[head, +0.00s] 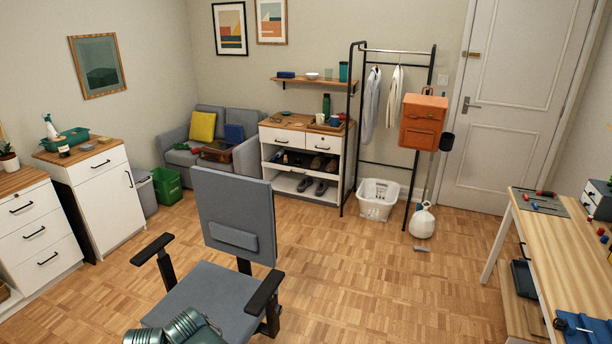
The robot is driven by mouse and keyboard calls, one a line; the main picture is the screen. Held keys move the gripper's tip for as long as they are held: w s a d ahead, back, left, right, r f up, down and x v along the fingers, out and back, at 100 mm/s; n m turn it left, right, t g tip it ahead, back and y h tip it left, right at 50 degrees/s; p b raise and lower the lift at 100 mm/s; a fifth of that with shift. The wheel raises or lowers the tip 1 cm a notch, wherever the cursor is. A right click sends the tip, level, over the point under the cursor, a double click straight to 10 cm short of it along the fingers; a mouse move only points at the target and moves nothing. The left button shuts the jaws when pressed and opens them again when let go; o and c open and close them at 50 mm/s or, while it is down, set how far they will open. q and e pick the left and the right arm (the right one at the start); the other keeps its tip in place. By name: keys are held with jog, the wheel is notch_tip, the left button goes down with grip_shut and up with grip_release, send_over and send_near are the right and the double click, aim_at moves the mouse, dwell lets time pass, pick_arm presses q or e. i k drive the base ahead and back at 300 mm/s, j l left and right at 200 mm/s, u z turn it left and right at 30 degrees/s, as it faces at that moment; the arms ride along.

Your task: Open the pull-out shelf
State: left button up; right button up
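I cannot tell for certain which piece is the pull-out shelf. A white shoe cabinet (266,170) with a wooden top stands against the back wall, right of the sofa. Below its two shut drawers is a shelf (275,167) with dark shoes on it, and more shoes rest on the bottom level. At the right, a wooden workbench (545,235) has a dark tray (525,279) low under its top, partly hidden by the bench. Neither of my grippers is in view.
A grey office chair (215,290) stands in the foreground, with dark green ribbed objects at its front edge. A white laundry basket (377,200), clothes rack and white jug (422,222) stand right of the cabinet. The parquet floor (370,275) between chair and workbench is clear.

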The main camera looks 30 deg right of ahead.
aim_at(306, 157)
jog(key=i+l+z, duration=0.4)
jog(key=l, duration=0.2)
jog(key=i+l+z, duration=1)
jog(key=i+z, duration=0.2)
jog(key=i, duration=0.2)
jog(key=i+l, duration=0.1)
jog(key=i, duration=0.75)
jog(key=i+l+u, duration=0.15)
jog(key=i, duration=0.75)
jog(key=i+j+u, duration=0.15)
jog(key=i+u, duration=0.65)
jog(key=i+l+u, duration=0.15)
jog(key=i+u, duration=0.55)
jog(key=i, duration=0.75)
jog(key=i+j+z, duration=0.1)
jog(key=i+z, duration=0.25)
jog(key=i, duration=0.15)
jog(key=i+j+z, duration=0.3)
jog(key=i, duration=0.15)
jog(key=l, duration=0.1)
